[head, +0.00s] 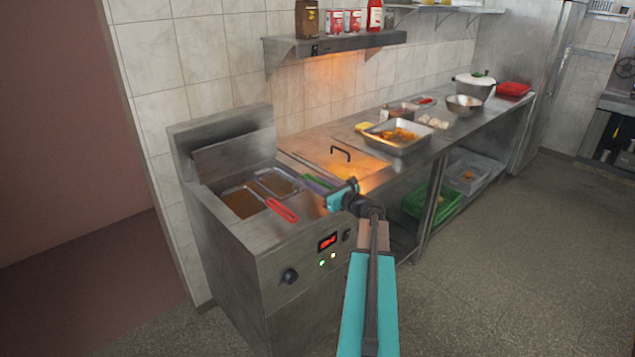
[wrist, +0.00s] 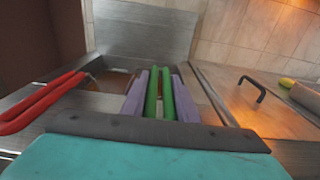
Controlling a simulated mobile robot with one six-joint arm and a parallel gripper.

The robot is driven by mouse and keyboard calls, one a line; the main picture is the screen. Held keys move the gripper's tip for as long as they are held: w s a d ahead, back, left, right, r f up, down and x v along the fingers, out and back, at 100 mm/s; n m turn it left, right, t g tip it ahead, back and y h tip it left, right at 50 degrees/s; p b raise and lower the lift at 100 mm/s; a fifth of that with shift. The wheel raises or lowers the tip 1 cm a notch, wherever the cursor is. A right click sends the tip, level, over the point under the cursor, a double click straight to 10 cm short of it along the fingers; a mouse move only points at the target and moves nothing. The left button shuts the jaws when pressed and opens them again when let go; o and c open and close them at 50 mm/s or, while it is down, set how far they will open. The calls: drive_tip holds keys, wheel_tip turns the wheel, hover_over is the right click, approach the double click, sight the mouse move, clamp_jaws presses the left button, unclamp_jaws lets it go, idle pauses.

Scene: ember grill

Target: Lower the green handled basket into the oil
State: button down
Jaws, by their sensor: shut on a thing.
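The green handle (wrist: 159,95) of the basket runs between the two purple fingers of my gripper (wrist: 158,80) in the wrist view, and the gripper is shut on it. In the head view my gripper (head: 317,182) is at the right front of the fryer (head: 290,255), with a bit of green showing between its fingers. The basket's wire body is mostly hidden, and I cannot tell how deep it sits. Brown oil (head: 243,203) shows in the fryer's left part. A red handle (head: 282,209) of another basket lies left of my gripper, also in the wrist view (wrist: 40,102).
A metal counter (head: 310,148) with a black-handled lid (head: 341,151) adjoins the fryer on the right. A steel tray of food (head: 398,148) stands farther along. A wall shelf (head: 335,43) hangs above. The fryer's back panel (head: 225,150) rises behind the oil.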

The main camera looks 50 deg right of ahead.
drive_tip(key=shift+f+b, duration=0.4)
drive_tip(key=shift+f, duration=0.5)
drive_tip(key=shift+f+b, duration=0.4)
drive_tip(key=shift+f, duration=0.25)
drive_tip(key=c, duration=1.3)
unclamp_jaws()
drive_tip(key=shift+s, duration=0.15)
drive_tip(key=s+a+b, duration=0.1)
drive_tip(key=s+b, duration=0.1)
drive_tip(key=s, duration=1.1)
drive_tip(key=shift+s+r+b, duration=0.25)
drive_tip(key=shift+r+b, duration=0.1)
drive_tip(key=shift+r, duration=0.05)
